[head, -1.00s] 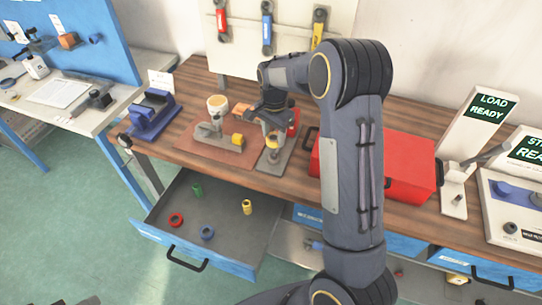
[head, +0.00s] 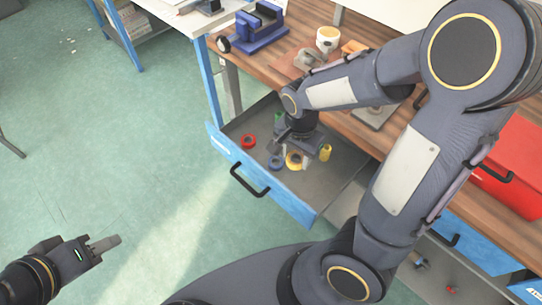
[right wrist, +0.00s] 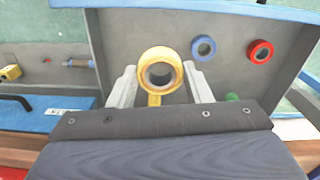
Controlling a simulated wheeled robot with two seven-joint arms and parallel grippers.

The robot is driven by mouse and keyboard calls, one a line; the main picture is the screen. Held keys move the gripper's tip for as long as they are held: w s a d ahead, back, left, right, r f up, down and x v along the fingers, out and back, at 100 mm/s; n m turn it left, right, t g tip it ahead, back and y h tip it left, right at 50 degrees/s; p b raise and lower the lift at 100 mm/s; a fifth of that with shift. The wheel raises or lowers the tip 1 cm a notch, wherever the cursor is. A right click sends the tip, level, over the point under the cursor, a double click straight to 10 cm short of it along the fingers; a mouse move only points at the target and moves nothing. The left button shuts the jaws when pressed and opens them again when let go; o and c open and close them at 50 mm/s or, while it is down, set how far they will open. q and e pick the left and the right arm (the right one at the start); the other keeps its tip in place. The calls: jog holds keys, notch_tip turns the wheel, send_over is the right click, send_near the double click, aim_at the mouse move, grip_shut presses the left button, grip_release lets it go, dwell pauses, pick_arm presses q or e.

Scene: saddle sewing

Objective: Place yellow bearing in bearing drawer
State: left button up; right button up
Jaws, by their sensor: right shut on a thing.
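The yellow bearing (head: 293,160) is a ring held by my right gripper (head: 301,158) inside the open drawer (head: 238,176). In the right wrist view the bearing (right wrist: 160,55) sits between the two pale fingers of the gripper (right wrist: 160,82). Whether it touches the drawer floor I cannot tell. A green piece (right wrist: 232,97) is partly hidden. My left gripper (head: 104,243) hangs over the floor, away from the drawer; its jaw gap is unclear.
The drawer has a black front handle (head: 248,182) and blue front. The wooden bench (head: 262,62) above carries a blue vise (head: 258,27), a cup-topped fixture (head: 328,40) and a red box (head: 515,165). Bare drawer floor shows to the right of the yellow cylinder.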

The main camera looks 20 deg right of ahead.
jog(key=w+d+f, duration=0.1)
jog(key=w+f, duration=0.2)
jog(key=w, duration=0.1)
jog(key=w+d+f, duration=0.2)
jog(key=w+f, duration=0.1)
jog(key=f, duration=0.1)
jog(key=w+d+f, duration=0.2)
jog(key=w+f, duration=0.1)
jog(key=w, duration=0.1)
jog(key=shift+w+d+f, duration=0.2)
jog(key=shift+w+f, duration=0.05)
jog(key=shift+w, duration=0.05)
jog(key=shift+w+f, duration=0.1)
jog(key=shift+f, duration=1.5)
jog(key=shift+f, duration=0.2)
jog(key=o, duration=1.2)
jog(key=shift+r, duration=0.15)
